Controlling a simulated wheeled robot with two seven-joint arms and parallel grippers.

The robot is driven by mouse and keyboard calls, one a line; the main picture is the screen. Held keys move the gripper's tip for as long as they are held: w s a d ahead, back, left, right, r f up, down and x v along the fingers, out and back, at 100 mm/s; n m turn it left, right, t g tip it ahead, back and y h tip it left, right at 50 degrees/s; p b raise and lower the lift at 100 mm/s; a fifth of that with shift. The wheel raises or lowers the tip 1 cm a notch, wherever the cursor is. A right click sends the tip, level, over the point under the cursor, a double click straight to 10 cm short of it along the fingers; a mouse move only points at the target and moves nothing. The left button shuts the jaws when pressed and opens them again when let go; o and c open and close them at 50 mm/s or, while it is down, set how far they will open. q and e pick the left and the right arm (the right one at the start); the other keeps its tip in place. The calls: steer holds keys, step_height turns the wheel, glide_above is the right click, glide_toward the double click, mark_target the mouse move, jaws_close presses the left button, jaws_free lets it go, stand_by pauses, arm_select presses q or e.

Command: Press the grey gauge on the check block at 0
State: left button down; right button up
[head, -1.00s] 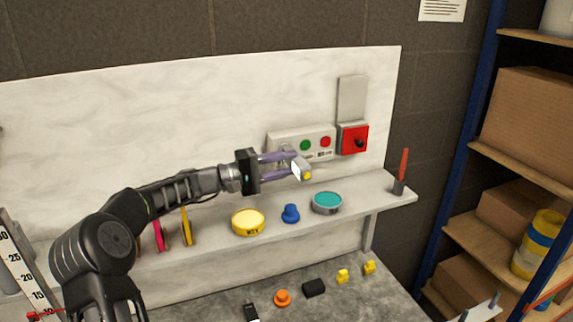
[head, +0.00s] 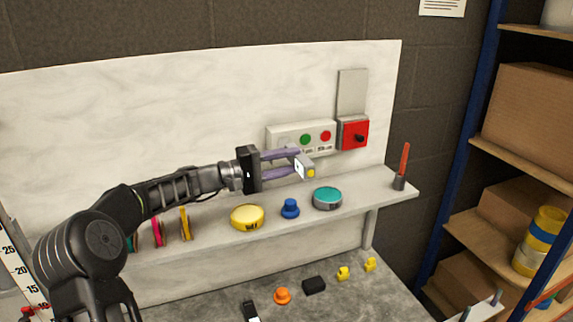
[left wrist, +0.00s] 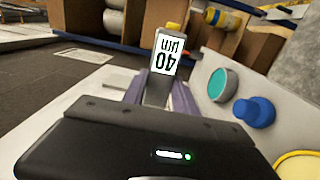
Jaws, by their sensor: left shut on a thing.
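My left gripper (head: 297,163) is above the shelf and in front of the button panel, shut on a small grey gauge (head: 306,166). The gauge has a pale face and a yellow tip on its right side. The gauge is clear of the shelf. I cannot make out which thing is the check block, and no 0 mark is readable. My right gripper is not in view.
The shelf (head: 375,192) carries a yellow tin (head: 247,217), a blue knobbed piece (head: 290,208), a teal-topped tin (head: 327,198) and a red rod in a holder (head: 400,166). Below, a black block (head: 314,285) and an orange piece (head: 282,295) lie on the grey bench.

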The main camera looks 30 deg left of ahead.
mark_target(303, 175)
arm_select(q)
steer(key=shift+s+d+f+b, duration=0.15)
steer(key=shift+s+d+b, duration=1.45)
steer(key=shift+b, duration=0.45)
steer(key=shift+s+d+b, duration=0.35)
steer(key=shift+d+b, duration=0.05)
steer(key=shift+d, duration=0.2)
steer(key=shift+s+d+f, duration=0.1)
steer(key=shift+d, duration=0.1)
steer(key=s+d+f+g, duration=0.1)
steer(key=s+d+f, duration=0.2)
steer(key=f, duration=0.6)
steer(key=s+d+f+m+g+h+p, duration=0.1)
steer(key=s+d+f, duration=0.2)
steer(key=s+f, duration=0.3)
steer(key=s+d+f+m+h+p, duration=0.1)
steer(key=s+d+f, duration=0.3)
steer(key=f, duration=0.9)
steer(key=shift+s+f+g, duration=0.15)
steer(key=shift+s+g, duration=0.25)
steer(key=shift+s, duration=0.2)
steer(key=shift+d+m+h, duration=0.1)
steer(key=shift+m+h, duration=0.2)
steer(key=shift+m, duration=0.1)
